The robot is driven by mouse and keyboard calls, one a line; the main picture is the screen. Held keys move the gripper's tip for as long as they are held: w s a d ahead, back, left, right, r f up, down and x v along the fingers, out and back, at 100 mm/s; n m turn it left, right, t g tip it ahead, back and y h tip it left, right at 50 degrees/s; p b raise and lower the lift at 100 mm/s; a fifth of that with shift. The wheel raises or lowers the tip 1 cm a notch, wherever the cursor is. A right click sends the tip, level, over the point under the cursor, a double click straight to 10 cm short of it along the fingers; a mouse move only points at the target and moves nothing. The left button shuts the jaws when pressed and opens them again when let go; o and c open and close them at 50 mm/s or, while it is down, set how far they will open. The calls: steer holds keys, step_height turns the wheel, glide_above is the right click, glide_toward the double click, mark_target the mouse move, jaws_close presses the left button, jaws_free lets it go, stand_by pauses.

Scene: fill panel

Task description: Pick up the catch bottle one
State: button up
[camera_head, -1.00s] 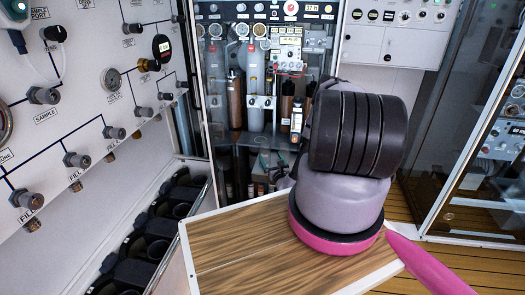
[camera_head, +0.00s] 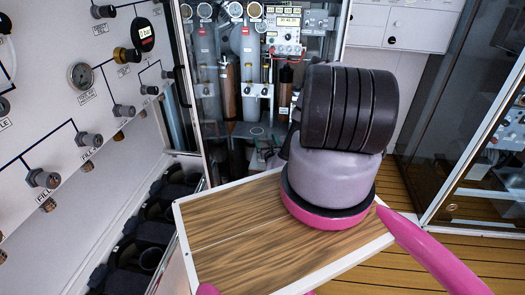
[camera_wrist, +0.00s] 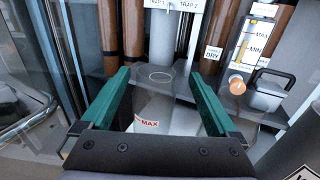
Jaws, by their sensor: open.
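In the wrist view my gripper (camera_wrist: 161,75) is open, with one green finger on each side. Between and below the fingers is a pale, see-through vessel (camera_wrist: 165,112) with a red-and-white "MAX" mark. It looks like a catch bottle, but no number on it can be read. A clear round top or plate with a ring shows between the fingertips. I cannot tell whether the fingers touch anything. The lower vessel is hidden by my gripper body. In the head view my arm hides most of the gripper.
Brown columns (camera_wrist: 132,30) and a housing labelled TRAP 1 and TRAP 2 (camera_wrist: 172,5) stand just beyond the fingers. A gauge tube (camera_wrist: 250,48) with a knob is at the right. A wood-topped surface (camera_head: 235,225) and gauge panel (camera_head: 60,110) flank the cabinet.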

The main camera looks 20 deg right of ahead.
mark_target(262, 134)
steer(key=x, duration=0.5)
steer(key=shift+w+a, duration=0.25)
steer(key=shift+w, duration=0.15)
steer(key=shift+c, duration=0.2)
jaws_close()
